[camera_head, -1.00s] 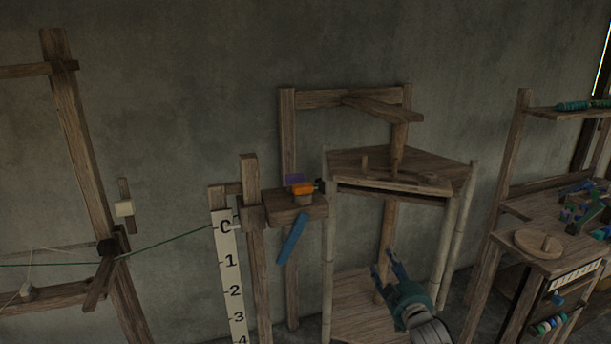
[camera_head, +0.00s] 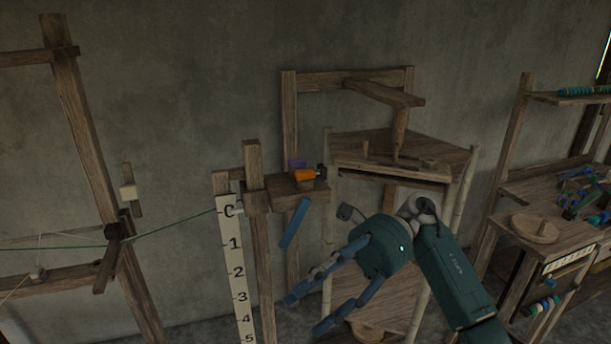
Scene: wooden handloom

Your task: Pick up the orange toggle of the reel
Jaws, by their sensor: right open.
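The orange toggle (camera_head: 304,175) sits on a small wooden shelf (camera_head: 283,190) fixed to a post, left of the middle in the head view. A purple piece (camera_head: 296,164) is just behind it and a small dark green piece is at its right. A blue strip (camera_head: 295,223) hangs at a slant below the shelf. My right gripper (camera_head: 306,313) is open and empty, its fingers pointing down and left, below and apart from the toggle in the picture. My left gripper is not in view.
A white numbered scale (camera_head: 236,265) stands left of the post, and a green thread (camera_head: 170,229) runs from it to the left frame. A wooden stand (camera_head: 440,158) is behind my right arm. A workbench (camera_head: 495,205) with spools is at the right.

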